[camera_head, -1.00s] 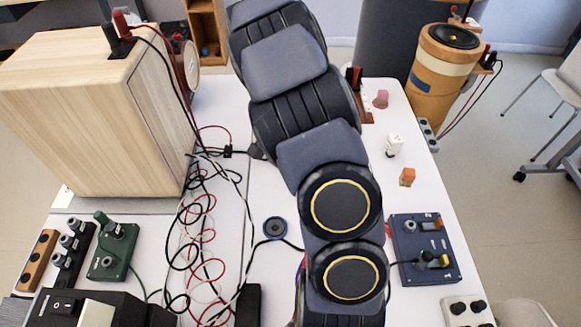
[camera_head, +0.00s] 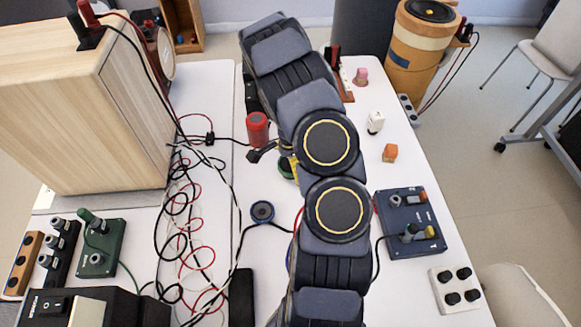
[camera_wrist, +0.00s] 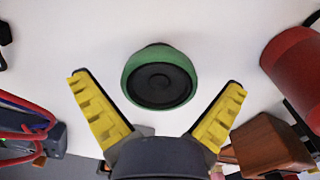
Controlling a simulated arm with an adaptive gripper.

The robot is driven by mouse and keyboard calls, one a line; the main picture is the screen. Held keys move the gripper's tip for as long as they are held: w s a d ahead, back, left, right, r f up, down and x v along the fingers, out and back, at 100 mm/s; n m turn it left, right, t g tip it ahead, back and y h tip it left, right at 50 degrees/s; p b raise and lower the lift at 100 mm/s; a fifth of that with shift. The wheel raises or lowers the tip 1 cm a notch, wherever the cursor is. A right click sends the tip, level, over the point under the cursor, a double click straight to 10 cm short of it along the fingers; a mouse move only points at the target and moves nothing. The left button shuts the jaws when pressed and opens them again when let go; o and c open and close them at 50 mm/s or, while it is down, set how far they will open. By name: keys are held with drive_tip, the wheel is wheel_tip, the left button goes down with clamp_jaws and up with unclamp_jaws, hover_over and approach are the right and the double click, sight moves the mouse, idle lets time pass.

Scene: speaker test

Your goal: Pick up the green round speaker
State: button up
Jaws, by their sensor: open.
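The green round speaker (camera_wrist: 160,79) has a green rim and a black cone, and it lies on the white table in the wrist view. In the head view only part of the green speaker (camera_head: 286,168) shows, beside my arm, which hides the rest. My gripper (camera_wrist: 158,88) has two yellow ridged fingers spread apart, one to each side of the speaker and lower in the picture. The gap between the fingers is empty. In the head view a bit of a yellow finger shows next to the speaker.
A red cylinder (camera_head: 257,129) stands left of the green speaker, and a blue-rimmed round speaker (camera_head: 262,211) lies nearer. A wooden block (camera_wrist: 268,147) is close to the right finger. Tangled cables (camera_head: 190,240) and a wooden cabinet (camera_head: 85,115) are at left.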

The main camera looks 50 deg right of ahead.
drive_tip(key=c, duration=1.1)
drive_tip(key=shift+r, duration=0.15)
